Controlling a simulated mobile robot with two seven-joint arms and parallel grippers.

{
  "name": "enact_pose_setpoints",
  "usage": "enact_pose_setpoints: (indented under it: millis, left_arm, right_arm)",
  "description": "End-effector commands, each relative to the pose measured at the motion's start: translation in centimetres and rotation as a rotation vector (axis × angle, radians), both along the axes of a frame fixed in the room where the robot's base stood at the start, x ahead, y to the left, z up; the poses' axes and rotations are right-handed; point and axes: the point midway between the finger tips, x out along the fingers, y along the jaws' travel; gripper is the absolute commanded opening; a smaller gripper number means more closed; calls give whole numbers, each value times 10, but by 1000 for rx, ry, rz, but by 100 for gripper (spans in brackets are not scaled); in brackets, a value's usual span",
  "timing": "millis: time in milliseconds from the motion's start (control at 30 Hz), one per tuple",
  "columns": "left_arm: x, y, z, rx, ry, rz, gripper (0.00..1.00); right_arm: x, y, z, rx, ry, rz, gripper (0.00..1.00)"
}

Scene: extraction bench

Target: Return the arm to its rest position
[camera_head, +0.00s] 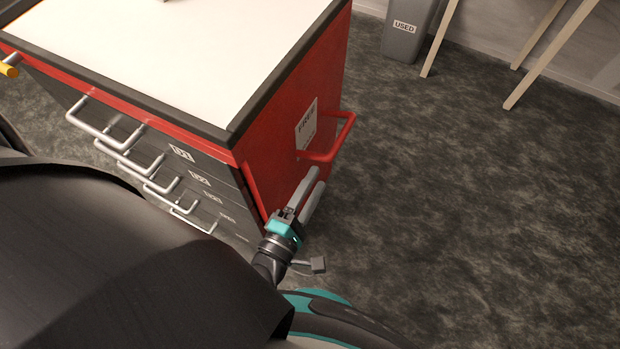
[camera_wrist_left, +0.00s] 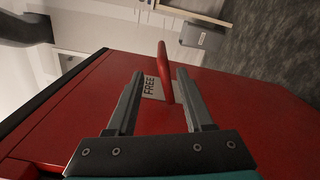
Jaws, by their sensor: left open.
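My left gripper (camera_head: 318,178) is open beside the red side of the cabinet (camera_head: 250,165), just below the red side handle (camera_head: 340,130) in the head view. In the left wrist view, the open fingers (camera_wrist_left: 160,74) point along the red panel (camera_wrist_left: 80,110), and the handle (camera_wrist_left: 165,70) shows in the gap between them. Nothing is held. Whether a finger touches the handle or the panel I cannot tell. A label reading FREE (camera_head: 306,124) is behind the handle. My right gripper is not in view.
The cabinet's white top (camera_head: 190,50) has a dark edge, and several drawers with silver handles (camera_head: 95,125) face front. A grey bin marked USED (camera_head: 405,35) and pale wooden legs (camera_head: 535,55) stand at the back. The dark carpet (camera_head: 470,200) on the right is clear.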

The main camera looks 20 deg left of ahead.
Motion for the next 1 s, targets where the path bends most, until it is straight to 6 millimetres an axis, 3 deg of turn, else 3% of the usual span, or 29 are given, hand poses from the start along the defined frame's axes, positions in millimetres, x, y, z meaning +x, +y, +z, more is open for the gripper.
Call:
enact_pose_setpoints:
  millis: [200, 767, 867, 967, 1000]
  left_arm:
    - [-14, 0, 0, 0, 0, -1, 52]
    - [-14, 0, -1, 7, 3, -3, 52]
    - [-14, -1, -16, 84, 40, -25, 52]
    - [-17, -2, -54, 279, 135, -88, 52]
    - [-20, -2, -76, 387, 188, -129, 52]
  right_arm:
    - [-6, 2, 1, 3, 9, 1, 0]
    - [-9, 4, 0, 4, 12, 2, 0]
    - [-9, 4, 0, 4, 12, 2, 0]
    - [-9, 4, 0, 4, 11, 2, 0]
    - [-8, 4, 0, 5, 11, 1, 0]
